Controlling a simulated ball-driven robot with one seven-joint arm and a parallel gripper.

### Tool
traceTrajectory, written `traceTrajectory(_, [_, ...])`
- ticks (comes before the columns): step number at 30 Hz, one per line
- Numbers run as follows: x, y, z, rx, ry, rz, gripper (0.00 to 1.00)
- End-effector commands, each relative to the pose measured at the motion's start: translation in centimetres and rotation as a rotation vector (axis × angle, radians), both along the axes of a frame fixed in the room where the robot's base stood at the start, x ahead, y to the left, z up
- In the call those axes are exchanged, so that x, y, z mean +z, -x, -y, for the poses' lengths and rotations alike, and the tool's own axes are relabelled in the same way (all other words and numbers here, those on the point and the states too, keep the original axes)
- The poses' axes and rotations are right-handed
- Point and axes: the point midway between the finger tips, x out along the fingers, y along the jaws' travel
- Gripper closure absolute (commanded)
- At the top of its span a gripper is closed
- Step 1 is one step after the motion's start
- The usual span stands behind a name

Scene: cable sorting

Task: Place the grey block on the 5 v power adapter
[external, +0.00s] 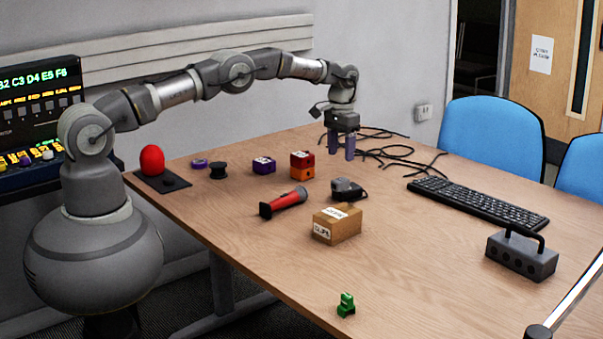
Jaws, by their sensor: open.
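My gripper (342,156) points down over the far part of the table, beside the black cables. A grey block (521,258) with a row of round holes and a black handle sits at the right of the table, well away from my gripper. A small dark device (347,189), which may be the 5 v power adapter, lies on the table nearer the camera than my gripper. Any label on it is too small to read.
Black cables (385,152) lie tangled behind my gripper.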

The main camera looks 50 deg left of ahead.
Motion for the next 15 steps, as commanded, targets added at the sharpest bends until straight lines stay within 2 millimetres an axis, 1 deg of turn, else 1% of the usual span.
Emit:
traceTrajectory(1, [1.4,0.0,0.0,0.000,0.000,0.002,0.41])
traceTrajectory(3, [2.5,0.0,0.0,0.000,0.000,0.001,0.41])
traceTrajectory(6, [3.5,0.0,0.0,0.000,0.000,0.001,0.41])
traceTrajectory(9, [3.9,0.0,0.0,0.000,0.000,-0.001,0.41])
traceTrajectory(15, [4.0,0.0,0.0,0.000,0.000,0.000,0.41])
